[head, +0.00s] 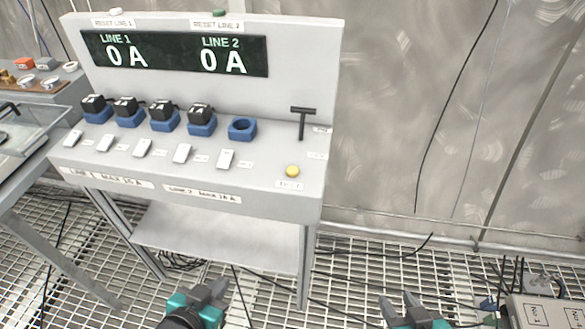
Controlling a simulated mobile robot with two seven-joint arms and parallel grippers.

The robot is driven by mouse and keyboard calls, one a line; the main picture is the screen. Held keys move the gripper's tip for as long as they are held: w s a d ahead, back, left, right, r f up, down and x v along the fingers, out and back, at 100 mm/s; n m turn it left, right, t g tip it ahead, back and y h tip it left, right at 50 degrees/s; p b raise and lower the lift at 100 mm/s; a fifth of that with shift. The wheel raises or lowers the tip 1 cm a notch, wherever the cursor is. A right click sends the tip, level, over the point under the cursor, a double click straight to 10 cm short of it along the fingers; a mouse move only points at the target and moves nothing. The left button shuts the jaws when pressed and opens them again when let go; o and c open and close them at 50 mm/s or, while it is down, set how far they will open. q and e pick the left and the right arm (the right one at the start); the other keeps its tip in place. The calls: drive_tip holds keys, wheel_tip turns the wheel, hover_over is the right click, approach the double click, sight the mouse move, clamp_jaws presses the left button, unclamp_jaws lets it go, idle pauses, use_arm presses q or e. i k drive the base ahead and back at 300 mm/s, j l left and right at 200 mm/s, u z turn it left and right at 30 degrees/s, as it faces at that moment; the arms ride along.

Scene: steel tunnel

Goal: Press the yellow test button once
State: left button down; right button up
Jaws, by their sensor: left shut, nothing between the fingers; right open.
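The yellow test button (292,171) sits on the front right of the grey console's (262,192) sloped top, above a small label. Nothing touches it. My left gripper (219,289) is shut and empty, low in front of the console and below and left of the button. My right gripper (409,300) is open and empty, low at the right over the grating, below and right of the button. Both grippers are apart from the console.
A black T-handle (302,122) stands just behind the button. Several blue sockets, most with black plugs, and white switches line the console top. The display (175,54) reads 0 A for both lines. A grey box (545,312) and cables lie at the lower right.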

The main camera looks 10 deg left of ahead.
sight(291, 171)
drive_tip(key=u, duration=1.2)
drive_tip(key=i+l, duration=0.1)
drive_tip(key=l, duration=1.8)
drive_tip(key=i, duration=0.05)
